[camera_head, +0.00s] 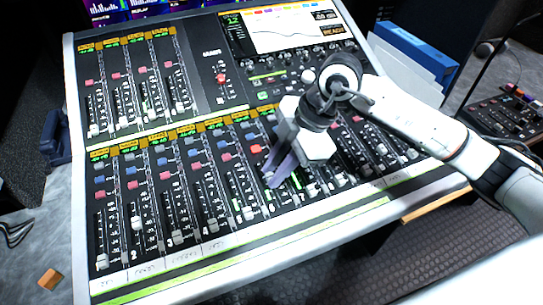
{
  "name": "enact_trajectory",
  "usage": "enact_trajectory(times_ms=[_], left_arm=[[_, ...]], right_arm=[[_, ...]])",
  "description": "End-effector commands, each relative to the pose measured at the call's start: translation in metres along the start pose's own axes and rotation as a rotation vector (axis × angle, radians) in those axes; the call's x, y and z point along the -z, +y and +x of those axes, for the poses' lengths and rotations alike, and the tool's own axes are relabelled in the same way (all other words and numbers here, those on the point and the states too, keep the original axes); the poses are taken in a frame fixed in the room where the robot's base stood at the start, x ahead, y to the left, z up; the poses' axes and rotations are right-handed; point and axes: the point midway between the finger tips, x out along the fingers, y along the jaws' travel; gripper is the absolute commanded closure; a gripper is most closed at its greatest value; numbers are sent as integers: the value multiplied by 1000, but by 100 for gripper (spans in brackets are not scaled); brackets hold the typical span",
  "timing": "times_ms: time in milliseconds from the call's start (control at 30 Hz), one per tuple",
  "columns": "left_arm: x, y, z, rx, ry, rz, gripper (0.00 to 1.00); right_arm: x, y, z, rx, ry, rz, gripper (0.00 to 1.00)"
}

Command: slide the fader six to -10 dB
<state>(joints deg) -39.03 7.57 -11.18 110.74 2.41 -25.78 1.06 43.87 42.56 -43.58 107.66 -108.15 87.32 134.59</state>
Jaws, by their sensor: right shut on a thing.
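The mixing console (225,262) fills the middle of the view, with a lower row of fader strips. My right gripper (272,181) reaches down from the right, its two grey fingers shut at the sixth strip from the left in that row. It is shut on the fader six cap, which the fingers hide; its exact place against the dB scale cannot be read. The white cap of fader five (249,213) shows just left of the fingers, lower on its strip. My left gripper is not in view.
More fader caps stand close by, with fader four (212,225) to the left. My right wrist and forearm cover part of the strips to the right. A lit screen (285,30) is at the top of the console. Blue and white binders (420,50) stand behind it at right.

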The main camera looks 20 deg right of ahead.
Motion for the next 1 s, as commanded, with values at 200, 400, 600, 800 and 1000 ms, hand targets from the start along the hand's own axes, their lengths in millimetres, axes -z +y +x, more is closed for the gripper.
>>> enact_trajectory(times_ms=[200, 400, 600, 800, 1000], left_arm=[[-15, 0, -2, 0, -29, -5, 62], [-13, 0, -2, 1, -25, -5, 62], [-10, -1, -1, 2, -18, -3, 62], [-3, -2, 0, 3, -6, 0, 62], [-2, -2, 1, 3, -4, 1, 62]], right_arm=[[0, -2, -2, -4, 1, -1, 100], [0, -2, -2, -5, 1, -1, 73], [0, -2, -2, -4, 1, -1, 73], [0, -2, -10, -6, 1, -1, 73], [0, -2, -46, -8, 0, -2, 73]])
